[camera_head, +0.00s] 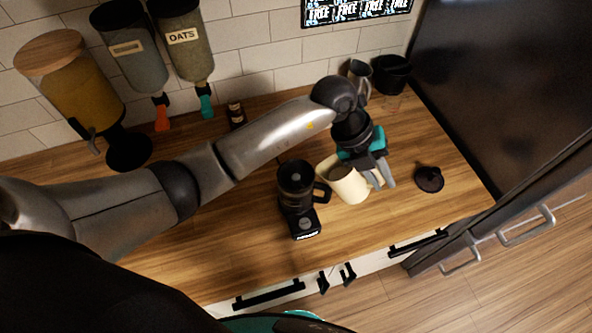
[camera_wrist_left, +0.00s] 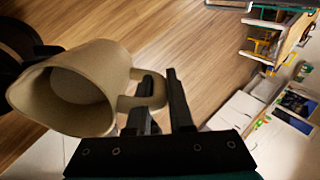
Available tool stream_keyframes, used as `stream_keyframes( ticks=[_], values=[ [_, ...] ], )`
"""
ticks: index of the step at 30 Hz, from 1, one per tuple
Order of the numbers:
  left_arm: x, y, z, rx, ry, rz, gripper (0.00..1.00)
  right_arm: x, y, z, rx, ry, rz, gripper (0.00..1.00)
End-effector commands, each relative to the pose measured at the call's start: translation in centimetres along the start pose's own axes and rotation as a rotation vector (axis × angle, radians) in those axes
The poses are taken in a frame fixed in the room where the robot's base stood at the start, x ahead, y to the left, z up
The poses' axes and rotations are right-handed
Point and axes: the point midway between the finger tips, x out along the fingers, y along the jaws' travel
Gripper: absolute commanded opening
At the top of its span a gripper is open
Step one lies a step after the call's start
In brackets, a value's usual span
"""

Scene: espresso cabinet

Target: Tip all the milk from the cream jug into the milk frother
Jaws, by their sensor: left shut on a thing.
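The cream jug (camera_head: 350,187) is a cream-coloured pitcher in the head view, tilted with its mouth to the left. My left gripper (camera_head: 383,181) is shut on its handle, to the right of the jug. In the left wrist view the jug (camera_wrist_left: 92,75) shows its open mouth, and the handle is between my fingers (camera_wrist_left: 160,100). I cannot make out any milk in it. The milk frother (camera_head: 297,187) is black with a dark jar, upright on the counter just left of the jug. The inside of its jar is too dark to read. My right gripper is not in view.
A round black lid (camera_head: 429,179) lies on the wooden counter to the right. Dispensers (camera_head: 185,45) hang on the left wall, and a small dark bottle (camera_head: 236,115) stands at the back. Dark cups (camera_head: 391,73) stand at the back right.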

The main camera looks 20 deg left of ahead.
Motion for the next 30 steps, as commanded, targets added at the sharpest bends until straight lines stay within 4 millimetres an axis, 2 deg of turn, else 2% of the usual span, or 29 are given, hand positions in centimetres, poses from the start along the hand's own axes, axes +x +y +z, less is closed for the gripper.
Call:
stream_keyframes(
  ticks=[8, 26, 30],
  values=[
    [-1.3, 0.2, 0.1, 0.0, 0.012, -0.07, 0.0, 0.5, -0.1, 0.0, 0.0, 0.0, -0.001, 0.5],
    [-2.1, 1.1, 0.3, 0.0, 0.041, -0.22, 0.0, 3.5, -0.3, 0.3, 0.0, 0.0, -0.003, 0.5],
    [-2.9, 1.0, 0.2, 0.0, 0.052, -0.275, 0.0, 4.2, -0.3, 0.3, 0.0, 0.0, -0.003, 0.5]
  ],
)
